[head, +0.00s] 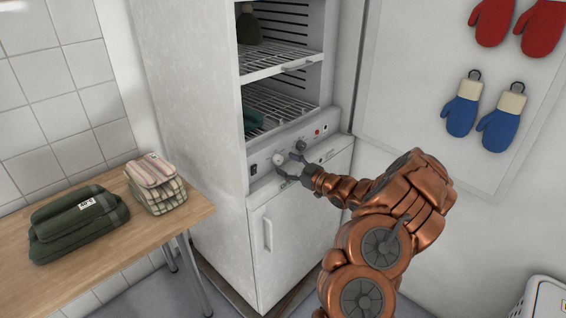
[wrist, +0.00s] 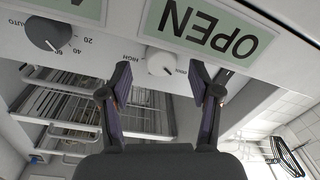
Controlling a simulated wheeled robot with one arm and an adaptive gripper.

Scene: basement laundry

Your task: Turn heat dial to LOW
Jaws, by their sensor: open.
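The heat dial is a small white knob (head: 278,159) on the white cabinet's control panel, below the open wire shelves. In the wrist view the white knob (wrist: 160,63) sits between my fingers, with HIGH printed to its left; the small print to its right is too blurred to read. The knob's exact pointer setting is unclear. My gripper (head: 287,163) is at the panel, and in the wrist view my gripper (wrist: 161,80) is open, with one finger on each side of the knob. A gap shows on both sides, and I see no contact.
A dark timer dial (wrist: 48,30) marked AUTO, 20 and 40 sits beside the knob. An OPEN label (wrist: 205,25) is close by. The panel also has a red light (head: 318,131) and a dark switch (head: 254,170). A wooden table (head: 195,208) with folded cloths stands left.

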